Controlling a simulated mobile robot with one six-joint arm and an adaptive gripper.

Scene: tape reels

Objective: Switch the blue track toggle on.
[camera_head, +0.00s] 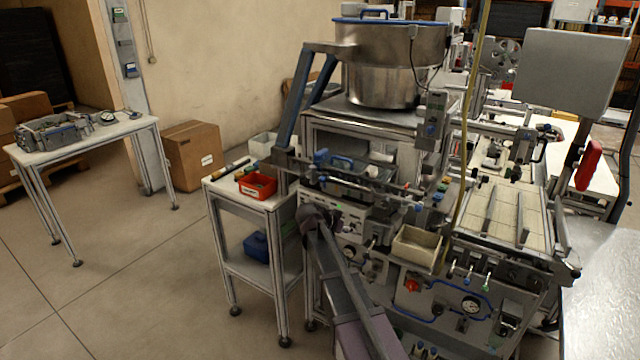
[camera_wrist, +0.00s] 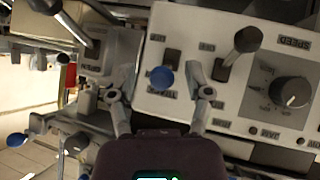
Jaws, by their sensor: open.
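The blue track toggle (camera_wrist: 162,78) has a round blue knob and stands on a white control panel (camera_wrist: 150,105), beside an upside-down label that seems to read "TRACK". My gripper (camera_wrist: 158,71) is open in the wrist view, with one finger to the left of the blue knob and one to the right. There is a gap on both sides, and I see no contact. In the head view my gripper (camera_head: 314,214) is at the front of the machine's panel (camera_head: 350,222), and the blue toggle cannot be made out there. Whether the toggle is on or off cannot be told.
A black-knobbed lever (camera_wrist: 246,40) and a speed dial (camera_wrist: 291,92) are right of the toggle. Another dark-knobbed lever (camera_wrist: 90,48) is at left. In the head view, a side cart (camera_head: 240,195) with a red bin (camera_head: 257,190) stands left of my arm; a cream tray (camera_head: 416,250) is right.

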